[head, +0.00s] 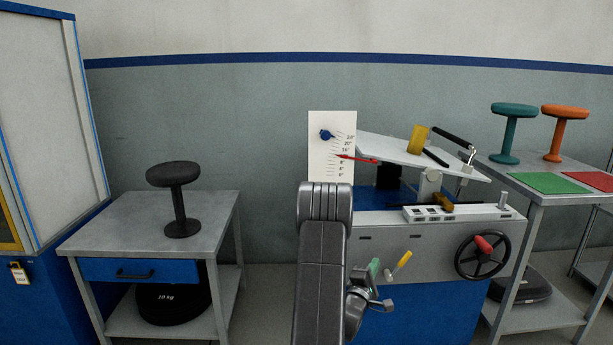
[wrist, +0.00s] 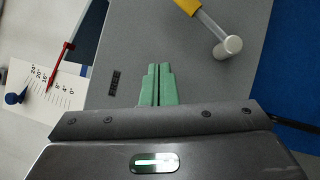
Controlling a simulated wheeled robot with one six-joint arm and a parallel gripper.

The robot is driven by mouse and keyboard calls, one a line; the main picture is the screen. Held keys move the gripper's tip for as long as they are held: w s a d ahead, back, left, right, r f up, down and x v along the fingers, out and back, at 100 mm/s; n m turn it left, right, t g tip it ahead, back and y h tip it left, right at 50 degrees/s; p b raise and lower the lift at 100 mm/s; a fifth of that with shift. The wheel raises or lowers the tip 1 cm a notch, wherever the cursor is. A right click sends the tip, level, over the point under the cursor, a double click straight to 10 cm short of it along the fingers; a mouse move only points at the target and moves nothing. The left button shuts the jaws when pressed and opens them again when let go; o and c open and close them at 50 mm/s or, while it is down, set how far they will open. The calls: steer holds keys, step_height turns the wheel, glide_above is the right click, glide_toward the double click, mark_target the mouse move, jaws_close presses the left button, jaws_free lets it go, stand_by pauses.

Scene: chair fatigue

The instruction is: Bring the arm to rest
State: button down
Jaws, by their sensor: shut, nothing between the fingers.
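My arm stands upright in the lower middle of the head view, in front of the test machine (head: 385,238). My gripper's green fingertips (head: 374,268) show just right of the arm there. In the wrist view my gripper (wrist: 157,85) has its two green fingers together with nothing between them, over the machine's grey front panel (wrist: 150,35). The lever with a yellow grip (head: 404,259) is right of the fingers and apart from them; it also shows in the wrist view (wrist: 205,18).
A scale board (head: 331,130) with a red pointer stands behind my arm. A black handwheel (head: 482,254) is on the machine's right. A table (head: 150,232) with a black stool is at left. Another table (head: 540,175) at right holds teal and orange stools and green and red mats.

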steer(key=s+a+f+n+t, duration=0.1)
steer(key=s+a+f+n, duration=0.1)
steer(key=s+a+f, duration=0.1)
steer(key=shift+a+f, duration=0.45)
steer(key=shift+a, duration=0.8)
steer(key=shift+w+r+p, duration=0.1)
steer(key=shift+p, duration=0.2)
